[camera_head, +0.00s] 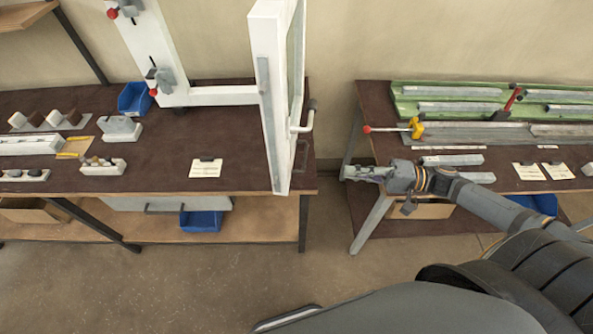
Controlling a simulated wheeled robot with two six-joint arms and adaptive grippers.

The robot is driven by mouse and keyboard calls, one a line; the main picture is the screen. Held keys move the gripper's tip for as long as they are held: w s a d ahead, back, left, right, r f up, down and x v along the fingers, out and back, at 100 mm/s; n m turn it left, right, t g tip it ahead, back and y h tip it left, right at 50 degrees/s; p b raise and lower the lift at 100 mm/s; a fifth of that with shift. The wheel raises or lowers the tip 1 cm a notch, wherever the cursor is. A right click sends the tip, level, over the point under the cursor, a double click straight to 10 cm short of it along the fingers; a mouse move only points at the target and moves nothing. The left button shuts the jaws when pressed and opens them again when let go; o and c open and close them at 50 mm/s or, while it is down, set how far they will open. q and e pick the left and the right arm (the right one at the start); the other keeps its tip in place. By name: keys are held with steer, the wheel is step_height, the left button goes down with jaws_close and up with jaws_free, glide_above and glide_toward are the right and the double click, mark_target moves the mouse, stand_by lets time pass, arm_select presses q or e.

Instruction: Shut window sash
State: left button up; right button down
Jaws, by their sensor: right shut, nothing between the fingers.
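The white window sash (271,90) stands swung open, edge toward me, over the right end of the left bench. Its bent handle (305,120) sticks out on the right side. The white frame (215,96) stands behind it, with red-knobbed clamps (162,78) on its left upright. My right gripper (352,172) is shut and empty. It reaches in from the right and hangs by the left edge of the right bench, to the right of the sash and lower in the picture, apart from it. My left gripper is not in view.
The left bench (240,150) carries a blue bin (135,98), small blocks and a paper card (206,168). The right bench (375,100) holds a green tray (400,105) of metal profiles and a yellow clamp (416,128). A floor gap separates the benches.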

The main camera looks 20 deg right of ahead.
steer(key=b+x, duration=0.2)
steer(key=b, duration=0.3)
glide_toward(287, 166)
steer(key=a, duration=0.1)
steer(key=x, duration=0.2)
steer(key=r+x, duration=0.1)
steer(key=x, duration=0.2)
steer(key=shift+w+a, duration=0.1)
steer(key=shift+a, duration=0.4)
steer(key=shift+a+f, duration=0.1)
